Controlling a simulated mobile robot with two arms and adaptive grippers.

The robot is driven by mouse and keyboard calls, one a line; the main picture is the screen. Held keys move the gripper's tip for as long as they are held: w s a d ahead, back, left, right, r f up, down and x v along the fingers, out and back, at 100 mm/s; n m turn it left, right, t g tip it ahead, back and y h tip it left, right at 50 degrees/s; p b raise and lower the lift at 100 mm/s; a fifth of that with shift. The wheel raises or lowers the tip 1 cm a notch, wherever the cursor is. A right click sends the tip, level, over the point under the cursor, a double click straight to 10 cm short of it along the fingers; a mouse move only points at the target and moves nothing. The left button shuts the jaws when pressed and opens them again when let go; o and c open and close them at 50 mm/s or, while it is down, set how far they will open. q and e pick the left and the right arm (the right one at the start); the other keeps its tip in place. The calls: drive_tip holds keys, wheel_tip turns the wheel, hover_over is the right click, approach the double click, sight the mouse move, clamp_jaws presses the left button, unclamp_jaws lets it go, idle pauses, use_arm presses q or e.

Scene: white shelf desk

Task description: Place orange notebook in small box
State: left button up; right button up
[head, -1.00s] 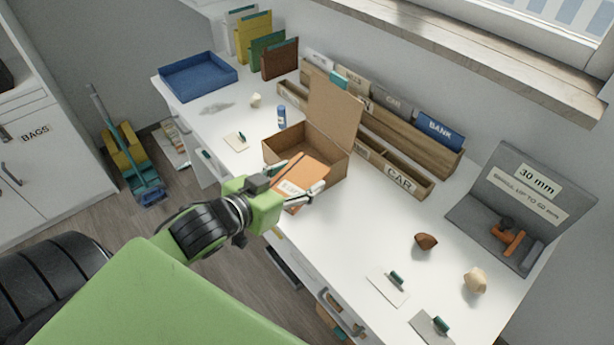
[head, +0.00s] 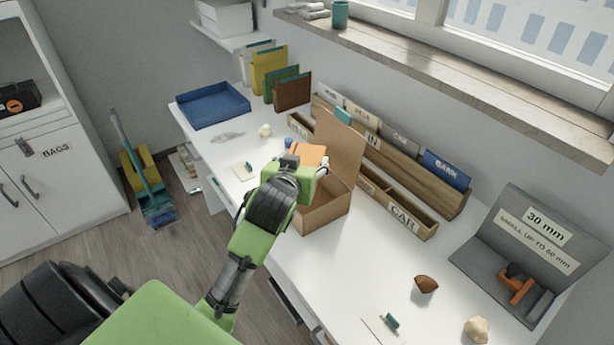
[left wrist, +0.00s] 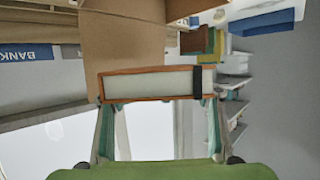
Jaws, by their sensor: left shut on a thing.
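The open brown cardboard small box (head: 325,212) stands on the white desk with its flap (head: 341,143) raised at the back. My left gripper (head: 300,160) is above the left side of the box and hides part of it. It is shut on the orange notebook (head: 309,153), which shows only partly past the gripper. In the left wrist view the notebook (left wrist: 150,85) is seen edge-on between both fingertips (left wrist: 158,100), with a dark band near one end. Cardboard of the box (left wrist: 120,45) shows beyond it. My right gripper is not in view.
A wooden organizer (head: 415,175) with labelled files stands behind the box. A blue tray (head: 213,105) and upright folders (head: 270,75) are at the far left. A grey stand (head: 510,270) is at right. The desk between box and stand is mostly clear.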

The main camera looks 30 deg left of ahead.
use_arm(q)
drive_tip(key=w+a+f, duration=0.2)
drive_tip(key=w+f, duration=0.3)
drive_tip(key=f, duration=0.4)
drive_tip(key=shift+w+a+f, duration=0.3)
drive_tip(key=shift+w, duration=0.1)
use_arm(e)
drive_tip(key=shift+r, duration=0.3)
use_arm(q)
drive_tip(key=shift+f, duration=0.2)
drive_tip(key=o, duration=1.2)
